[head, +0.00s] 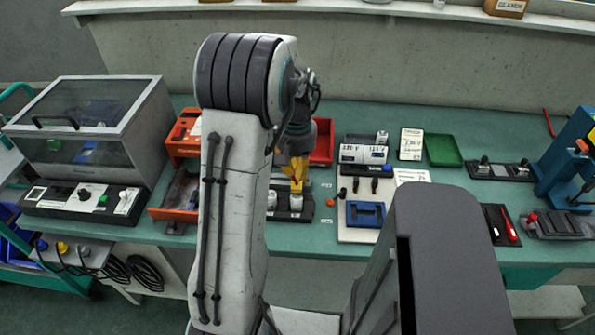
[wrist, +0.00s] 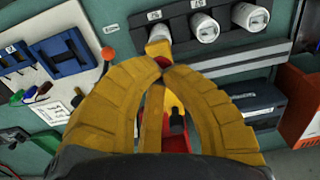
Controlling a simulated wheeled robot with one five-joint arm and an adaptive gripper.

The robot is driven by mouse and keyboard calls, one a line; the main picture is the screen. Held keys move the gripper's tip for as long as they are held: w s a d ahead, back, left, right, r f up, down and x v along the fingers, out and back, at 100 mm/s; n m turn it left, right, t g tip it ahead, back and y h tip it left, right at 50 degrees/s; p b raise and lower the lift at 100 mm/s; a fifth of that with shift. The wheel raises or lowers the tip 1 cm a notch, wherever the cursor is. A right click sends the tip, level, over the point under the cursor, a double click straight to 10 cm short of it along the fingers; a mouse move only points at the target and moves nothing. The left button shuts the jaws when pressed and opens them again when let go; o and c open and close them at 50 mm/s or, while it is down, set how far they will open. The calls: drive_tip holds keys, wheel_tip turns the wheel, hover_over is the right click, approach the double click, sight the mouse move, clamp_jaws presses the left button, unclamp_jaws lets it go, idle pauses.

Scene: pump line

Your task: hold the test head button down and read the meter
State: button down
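My gripper (head: 296,178) points down over a dark rack (head: 284,215) with white cylinders (head: 272,201). In the wrist view, the yellow fingers (wrist: 163,72) come together at their tips, with no clear gap. Right at the tips is a pale, block-like part (wrist: 158,47) with a small red patch; I cannot tell whether the tips touch or press it. I cannot pick out a test head button for certain. White meter-like boxes (head: 364,154) with dark digits stand to the right of my gripper; the digits are too small to read surely.
A blue fixture (head: 366,214) and an orange knob (head: 330,202) lie right of the rack; the knob also shows in the wrist view (wrist: 108,54). A red tray (head: 322,141) is behind, a green tray (head: 443,150) farther right. An orange frame (head: 183,140) stands left.

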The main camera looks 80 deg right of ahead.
drive_tip(key=shift+f+b, duration=0.5)
drive_tip(key=shift+f, duration=0.25)
idle(0.9)
drive_tip(key=shift+r, duration=0.2)
drive_tip(key=shift+r+p, duration=2.85)
drive_tip(key=shift+r, duration=0.55)
